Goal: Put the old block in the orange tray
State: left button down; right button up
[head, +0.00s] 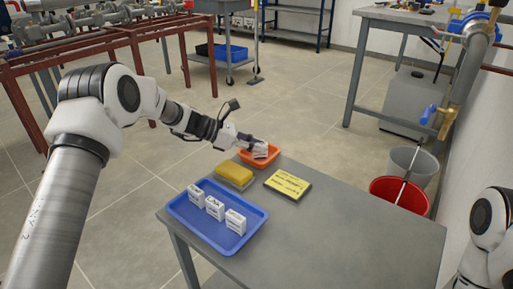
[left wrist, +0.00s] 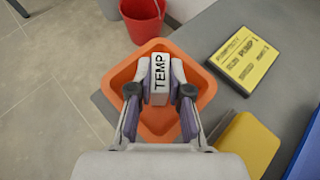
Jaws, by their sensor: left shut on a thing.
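My left gripper (head: 256,145) is shut on a white block (head: 261,152) over the orange tray (head: 270,162). In the left wrist view the gripper (left wrist: 160,80) has a finger on each side of the block (left wrist: 160,72), whose face reads TEMP. The orange tray (left wrist: 159,129) surrounds the block in that view; I cannot tell whether the block touches its floor. The tray sits at the table's far left corner. My right gripper is out of view.
A blue tray (head: 247,239) with three white labelled blocks (head: 214,208) is on the grey table (head: 340,223). A yellow sponge-like block (head: 234,175) and a yellow-faced sign (head: 288,184) lie between the trays. A red bucket (head: 399,194) stands beyond. The table's right side is clear.

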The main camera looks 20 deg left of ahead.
pick_arm(q)
jog(key=shift+f, duration=0.15)
jog(key=c, duration=1.1)
grip_release()
jog(key=shift+r, duration=0.2)
jog(key=p+v, duration=0.4)
jog(key=v, duration=0.8)
